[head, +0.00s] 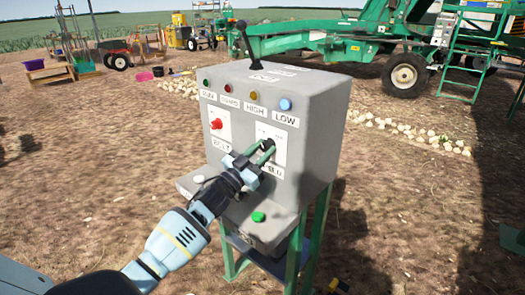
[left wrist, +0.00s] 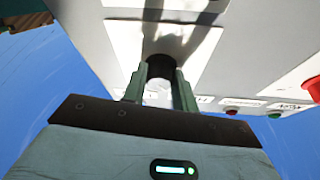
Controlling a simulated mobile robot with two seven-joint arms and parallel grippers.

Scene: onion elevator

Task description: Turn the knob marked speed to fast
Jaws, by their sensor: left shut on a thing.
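A grey control box (head: 320,120) stands on a green frame in the middle of the head view. On its front a black knob (head: 268,145) sits on the right white plate (head: 281,140). My left gripper (head: 262,153) is shut on this black knob, with one green finger on each side. In the left wrist view the knob (left wrist: 160,68) shows between the two fingers (left wrist: 160,90). The lettering of the plate is mostly hidden or too small to read, so I cannot tell the knob's setting. My right gripper is not in view.
A red knob (head: 216,124) is on the left plate, above a label reading BELT. Several lamps line the top, and a black lever (head: 247,45) stands on the box. A green button (head: 258,216) is on the lower ledge. A green machine (head: 400,45) stands behind.

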